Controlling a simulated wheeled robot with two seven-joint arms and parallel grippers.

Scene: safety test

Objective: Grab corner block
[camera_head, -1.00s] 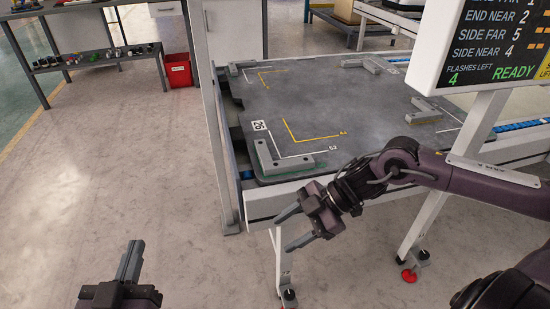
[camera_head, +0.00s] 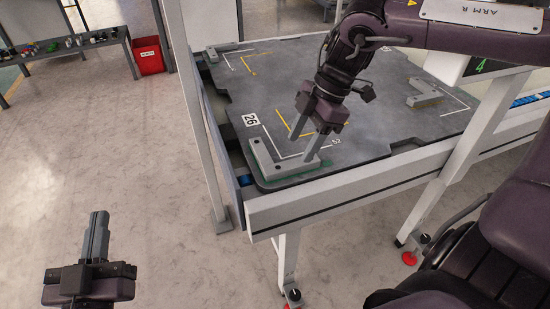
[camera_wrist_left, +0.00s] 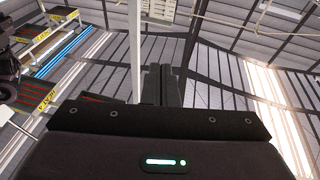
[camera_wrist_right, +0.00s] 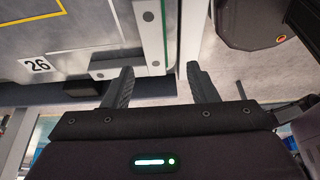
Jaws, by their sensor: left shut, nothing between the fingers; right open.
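A grey L-shaped corner block (camera_head: 268,165) with dark holes lies at the near left corner of the dark plate (camera_head: 365,125), beside the "26" mark. My right gripper (camera_head: 303,148) is open and points down at this block, one finger by its right end. In the right wrist view the block (camera_wrist_right: 150,40) shows between and beyond the two open fingers (camera_wrist_right: 160,68); I cannot tell whether they touch it. My left gripper (camera_head: 98,216) is shut and empty, away from the table at lower left; its fingers (camera_wrist_left: 163,75) are together in the left wrist view.
Other grey corner blocks sit at the plate's right side (camera_head: 425,100) and far left corner (camera_head: 212,54). A white post (camera_head: 192,100) stands at the table's left. A red bin (camera_head: 148,56) stands on the floor behind.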

